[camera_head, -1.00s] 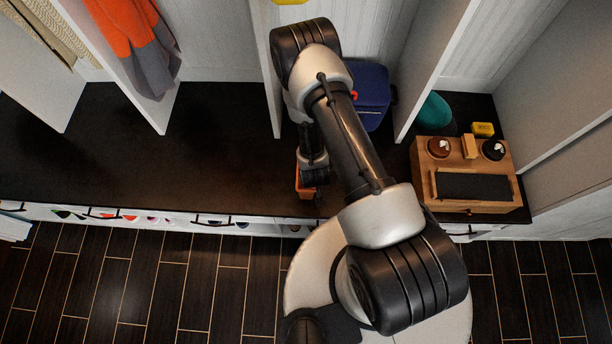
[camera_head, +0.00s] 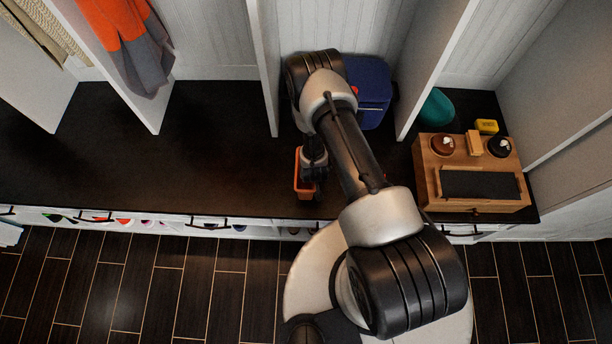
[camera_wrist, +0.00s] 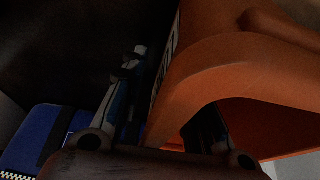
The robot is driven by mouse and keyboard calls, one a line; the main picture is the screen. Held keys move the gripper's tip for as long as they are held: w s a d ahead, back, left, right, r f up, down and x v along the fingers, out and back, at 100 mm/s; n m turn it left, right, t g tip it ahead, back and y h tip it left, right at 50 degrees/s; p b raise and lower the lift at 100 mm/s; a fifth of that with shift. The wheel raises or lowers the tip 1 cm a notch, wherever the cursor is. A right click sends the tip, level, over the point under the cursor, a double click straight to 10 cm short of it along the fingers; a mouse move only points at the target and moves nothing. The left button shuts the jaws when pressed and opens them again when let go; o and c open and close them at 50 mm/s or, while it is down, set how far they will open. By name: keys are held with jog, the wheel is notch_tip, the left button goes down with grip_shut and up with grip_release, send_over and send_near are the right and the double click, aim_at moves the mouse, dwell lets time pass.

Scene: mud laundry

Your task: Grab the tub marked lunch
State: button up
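An orange tub (camera_head: 298,190) stands on the dark bench top, partly hidden by my wrist in the head view. In the wrist view its orange wall and curved rim (camera_wrist: 225,65) fill the right side. A black-and-white marking shows edge-on on its left face and cannot be read. My gripper (camera_wrist: 168,100) is at the tub, its fingers apart. The left finger is outside the marked face; the right finger is partly hidden behind the orange rim. A gap seems to show between the left finger and the wall.
A blue bag (camera_head: 373,92) stands behind my arm and also shows in the wrist view (camera_wrist: 38,135). White dividers (camera_head: 265,70) rise behind. A wooden box (camera_head: 470,150) with bottles, a yellow block (camera_head: 486,126) and a teal item (camera_head: 436,108) are right. The bench left is clear.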

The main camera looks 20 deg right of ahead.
jog(key=shift+f, duration=0.1)
dwell(0.4)
jog(key=shift+c, duration=0.3)
grip_shut()
